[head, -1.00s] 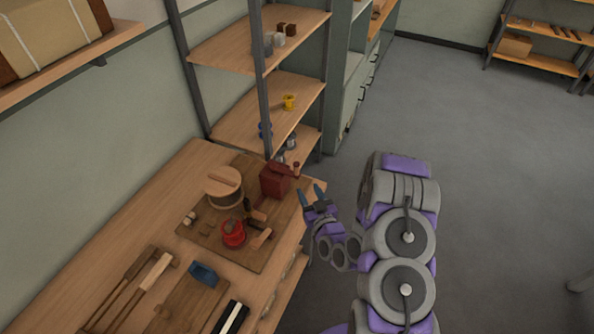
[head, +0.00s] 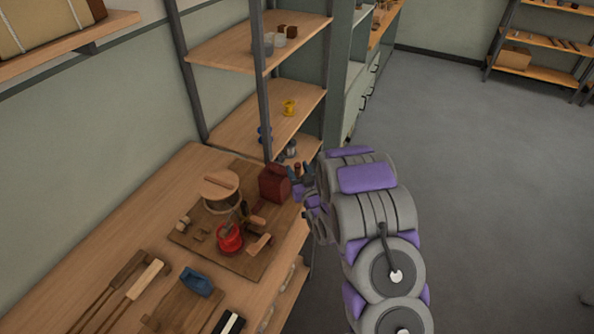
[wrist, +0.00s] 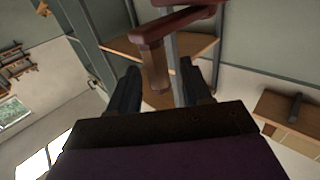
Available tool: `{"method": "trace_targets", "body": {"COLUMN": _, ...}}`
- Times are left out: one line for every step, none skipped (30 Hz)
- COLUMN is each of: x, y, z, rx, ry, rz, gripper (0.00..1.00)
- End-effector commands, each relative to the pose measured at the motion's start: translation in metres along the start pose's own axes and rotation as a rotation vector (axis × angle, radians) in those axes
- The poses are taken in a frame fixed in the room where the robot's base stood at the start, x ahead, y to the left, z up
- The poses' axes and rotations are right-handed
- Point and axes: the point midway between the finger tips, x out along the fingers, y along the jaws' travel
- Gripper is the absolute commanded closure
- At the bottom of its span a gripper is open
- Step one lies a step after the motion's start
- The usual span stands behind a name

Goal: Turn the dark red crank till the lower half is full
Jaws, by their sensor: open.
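A dark red box-shaped mill (head: 273,184) stands at the back right of a wooden board on the bench. Its crank, with a dark red arm (wrist: 180,20) and a hanging reddish-brown handle (wrist: 153,65), shows in the wrist view. My gripper (head: 302,177) is just right of the mill at crank height. In the wrist view my gripper (wrist: 160,88) is open, and the handle hangs between its two dark fingers, seemingly nearer the left one. I cannot tell if they touch. The lower half of the mill and its filling cannot be made out.
On the board (head: 188,241) stand a round wooden-lidded tub (head: 221,190), a red pot (head: 229,238) and small wooden pieces. A blue block (head: 197,281) and long-handled tools lie nearer. A shelf rack post (head: 267,120) rises close behind the mill. Floor at right is free.

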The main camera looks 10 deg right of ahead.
Motion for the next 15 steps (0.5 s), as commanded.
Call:
{"method": "trace_targets", "body": {"x": 0.0051, "y": 0.0, "z": 0.0002, "rx": 0.0, "ry": 0.001, "rz": 0.0, "gripper": 0.51}}
{"method": "trace_targets", "body": {"x": 0.0071, "y": 0.0, "z": 0.0004, "rx": 0.0, "ry": 0.0, "rz": 0.0, "gripper": 0.51}}
{"method": "trace_targets", "body": {"x": 0.0093, "y": 0.0002, "z": 0.0004, "rx": 0.0, "ry": 0.0, "rz": 0.001, "gripper": 0.51}}
{"method": "trace_targets", "body": {"x": 0.0107, "y": 0.0003, "z": 0.0004, "rx": 0.0, "ry": -0.001, "rz": 0.001, "gripper": 0.51}}
{"method": "trace_targets", "body": {"x": 0.0117, "y": 0.0004, "z": 0.0004, "rx": 0.0, "ry": -0.001, "rz": 0.001, "gripper": 0.51}}
{"method": "trace_targets", "body": {"x": 0.0127, "y": 0.0004, "z": 0.0003, "rx": 0.0, "ry": -0.001, "rz": 0.001, "gripper": 0.51}}
{"method": "trace_targets", "body": {"x": 0.0133, "y": 0.0005, "z": 0.0002, "rx": 0.0, "ry": -0.001, "rz": 0.001, "gripper": 0.51}}
{"method": "trace_targets", "body": {"x": 0.0137, "y": 0.0005, "z": 0.0001, "rx": 0.0, "ry": -0.001, "rz": 0.001, "gripper": 0.51}}
{"method": "trace_targets", "body": {"x": 0.0139, "y": 0.0006, "z": 0.0001, "rx": 0.0, "ry": -0.001, "rz": 0.002, "gripper": 0.51}}
{"method": "trace_targets", "body": {"x": 0.014, "y": 0.0006, "z": 0.0001, "rx": 0.0, "ry": -0.001, "rz": 0.002, "gripper": 0.51}}
{"method": "trace_targets", "body": {"x": 0.014, "y": 0.0006, "z": 0.0001, "rx": 0.0, "ry": -0.001, "rz": 0.002, "gripper": 0.51}}
{"method": "trace_targets", "body": {"x": 0.014, "y": 0.0006, "z": 0.0, "rx": 0.0, "ry": -0.001, "rz": 0.001, "gripper": 0.51}}
{"method": "trace_targets", "body": {"x": 0.014, "y": 0.0006, "z": 0.0001, "rx": 0.0, "ry": -0.001, "rz": 0.001, "gripper": 0.51}}
{"method": "trace_targets", "body": {"x": 0.014, "y": 0.0006, "z": 0.0, "rx": 0.0, "ry": -0.001, "rz": 0.001, "gripper": 0.51}}
{"method": "trace_targets", "body": {"x": 0.0139, "y": 0.0006, "z": 0.0001, "rx": 0.0, "ry": -0.001, "rz": 0.001, "gripper": 0.51}}
